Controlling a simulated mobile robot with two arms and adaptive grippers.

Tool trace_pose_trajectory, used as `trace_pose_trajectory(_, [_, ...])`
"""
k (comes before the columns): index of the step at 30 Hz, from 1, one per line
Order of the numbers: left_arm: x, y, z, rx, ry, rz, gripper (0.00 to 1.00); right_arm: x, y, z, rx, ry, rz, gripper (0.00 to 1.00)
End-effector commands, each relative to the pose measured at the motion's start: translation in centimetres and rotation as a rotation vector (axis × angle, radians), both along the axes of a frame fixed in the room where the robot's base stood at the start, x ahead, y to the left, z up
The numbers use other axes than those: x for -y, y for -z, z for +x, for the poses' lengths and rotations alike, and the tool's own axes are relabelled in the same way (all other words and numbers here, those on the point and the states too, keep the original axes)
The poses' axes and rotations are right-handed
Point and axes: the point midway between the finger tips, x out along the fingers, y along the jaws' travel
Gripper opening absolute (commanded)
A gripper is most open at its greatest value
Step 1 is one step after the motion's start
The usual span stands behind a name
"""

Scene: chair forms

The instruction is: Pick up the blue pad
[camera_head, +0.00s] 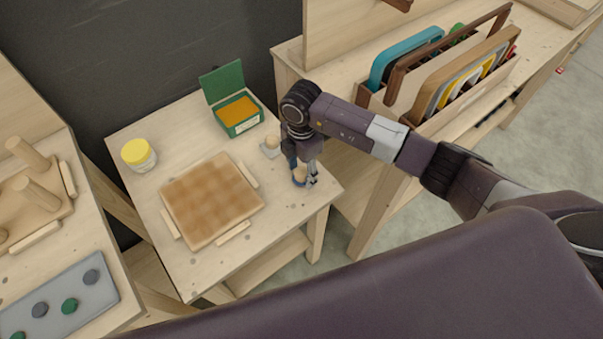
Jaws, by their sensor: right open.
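A small pad with a dark blue base (298,183) and a light wooden knob stands upright near the right edge of the middle table. My right gripper (306,178) points down at it from above, with its fingers at the knob and partly hiding it. The gripper is open. I cannot tell whether a finger touches the knob. A similar pad with a pale grey base (268,152) and a wooden knob stands just behind, up and left. My left gripper is out of view.
A brown square board (212,200) lies on the middle table (190,282), between wooden strips. A green open box (241,126) and a yellow-lidded jar (138,154) stand behind. Wooden racks of boards (465,85) stand at right. A grey tray with discs (58,297) lies at left.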

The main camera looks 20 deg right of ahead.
Motion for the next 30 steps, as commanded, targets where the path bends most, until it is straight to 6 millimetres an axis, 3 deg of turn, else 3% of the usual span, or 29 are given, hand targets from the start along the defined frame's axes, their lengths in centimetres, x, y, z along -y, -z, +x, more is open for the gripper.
trace_pose_trajectory(4, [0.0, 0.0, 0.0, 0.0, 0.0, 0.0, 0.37, 0.0, 0.0, 0.0, 0.0, 0.0, 0.0, 0.48])
trace_pose_trajectory(17, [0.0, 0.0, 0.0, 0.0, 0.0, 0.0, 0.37, 0.0, 0.0, 0.0, 0.0, 0.0, 0.0, 0.0])
trace_pose_trajectory(25, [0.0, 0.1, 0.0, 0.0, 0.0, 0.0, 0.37, 0.0, -0.2, 0.1, 0.001, 0.0, 0.0, 0.0])
trace_pose_trajectory(30, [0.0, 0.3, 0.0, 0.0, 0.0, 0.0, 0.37, 0.0, -1.5, 0.2, 0.004, 0.0, 0.001, 0.0])
